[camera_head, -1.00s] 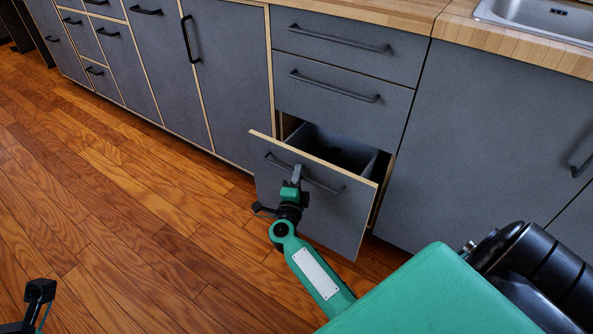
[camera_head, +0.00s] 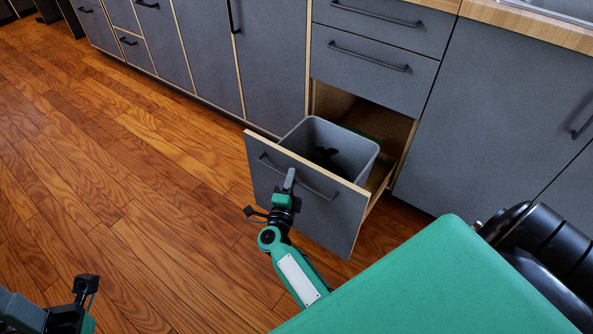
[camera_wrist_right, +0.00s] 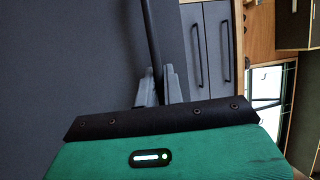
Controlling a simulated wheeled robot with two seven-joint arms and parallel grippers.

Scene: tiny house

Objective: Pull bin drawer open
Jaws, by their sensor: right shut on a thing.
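The bin drawer (camera_head: 335,222) is the low grey drawer in the middle of the head view. It stands well out from the cabinet, and a grey bin (camera_head: 361,150) with something dark inside shows behind its front. My right gripper (camera_head: 289,180) is shut on the drawer's dark bar handle (camera_head: 318,187), left of the handle's middle. In the right wrist view, the handle (camera_wrist_right: 153,45) runs up from between the two grey fingers (camera_wrist_right: 159,84). My left gripper (camera_head: 84,287) shows in part at the lower left, over the floor and away from the drawer; its fingers are unclear.
Two shut drawers (camera_head: 368,65) sit above the bin drawer. A shut cabinet door (camera_head: 500,110) is on the right and more shut fronts (camera_head: 205,60) run to the left. The wooden floor (camera_head: 130,190) in front is clear.

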